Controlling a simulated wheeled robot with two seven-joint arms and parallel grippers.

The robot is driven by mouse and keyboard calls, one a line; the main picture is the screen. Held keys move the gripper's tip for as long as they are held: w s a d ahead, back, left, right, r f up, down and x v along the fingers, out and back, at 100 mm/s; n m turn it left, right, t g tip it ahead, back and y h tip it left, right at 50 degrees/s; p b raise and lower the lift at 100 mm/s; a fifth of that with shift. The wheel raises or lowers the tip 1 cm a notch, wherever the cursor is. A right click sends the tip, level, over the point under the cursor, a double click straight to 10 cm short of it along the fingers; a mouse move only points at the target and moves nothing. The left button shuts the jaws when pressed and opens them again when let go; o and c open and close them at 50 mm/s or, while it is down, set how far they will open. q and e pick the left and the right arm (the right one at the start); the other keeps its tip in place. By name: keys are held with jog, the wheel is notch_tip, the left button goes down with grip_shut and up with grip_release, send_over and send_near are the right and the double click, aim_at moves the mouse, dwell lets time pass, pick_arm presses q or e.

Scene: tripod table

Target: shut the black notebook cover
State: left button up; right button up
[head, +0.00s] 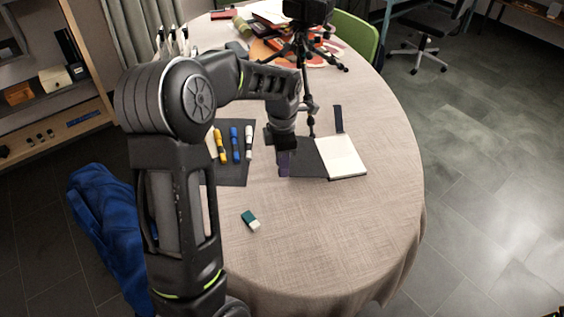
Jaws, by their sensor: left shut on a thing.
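The notebook lies open on the round table (340,222). Its white pages (344,158) face up on the right, and its black cover (308,157) is spread out to the left. My left gripper (284,165) reaches down at the cover's left edge and is shut on it. My right gripper is not in view.
A dark mat (232,172) with several markers lies left of the notebook. A green-and-white eraser (251,220) is nearer. A black tripod (304,60) stands behind the notebook, close to my left arm, beside a dark strip (338,118). The table's right side is clear.

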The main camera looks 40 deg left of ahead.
pick_arm(q)
jog(key=shift+w+d+r+p, duration=0.15)
jog(key=shift+r+p, duration=0.15)
jog(key=shift+r, duration=0.15)
jog(key=shift+w+d+r+p, duration=0.1)
jog(key=shift+r+p, duration=0.2)
jog(key=shift+r, duration=0.25)
jog(key=shift+w+d+r+p, duration=0.15)
jog(key=shift+r+p, duration=0.3)
jog(key=shift+w+d+r+p, duration=0.15)
jog(key=shift+w+r+p, duration=0.05)
jog(key=shift+r+p, duration=0.2)
jog(key=shift+w+d+r+p, duration=0.25)
jog(key=shift+r+p, duration=0.15)
jog(key=shift+r, duration=0.15)
jog(key=shift+w+d+r, duration=0.2)
jog(key=shift+w+r, duration=0.05)
jog(key=shift+r, duration=0.05)
jog(key=shift+p, duration=0.3)
